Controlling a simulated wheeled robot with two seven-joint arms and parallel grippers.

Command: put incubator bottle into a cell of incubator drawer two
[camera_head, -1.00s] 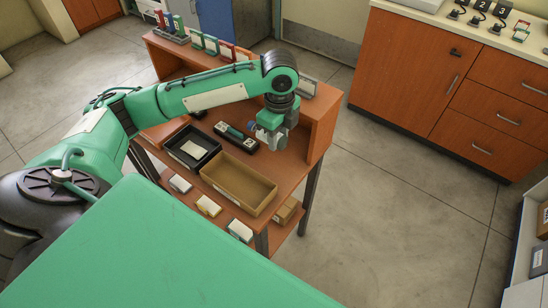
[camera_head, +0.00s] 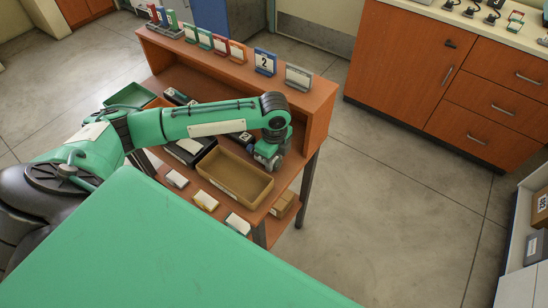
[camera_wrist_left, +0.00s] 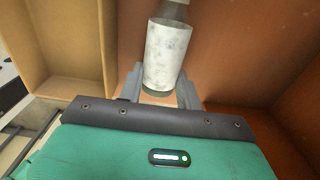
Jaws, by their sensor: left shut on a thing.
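The incubator bottle (camera_wrist_left: 167,58) has a pale, worn white body and a darker grey-green neck, cut off by the top edge of the left wrist view. My left gripper (camera_wrist_left: 161,88) is shut on it, a finger on either side. In the head view my left gripper (camera_head: 268,158) is low over the desk, just behind the right end of the brown open box; the bottle cannot be made out there. My right gripper is not in view. I cannot identify incubator drawer two in these views.
The brown box (camera_head: 262,193) is empty. A black tray (camera_head: 208,152) lies left of it, partly under my arm. A raised shelf (camera_head: 315,95) carries coloured frames and a blue "2" sign (camera_head: 264,62). Orange cabinets (camera_head: 410,70) stand right, across clear floor.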

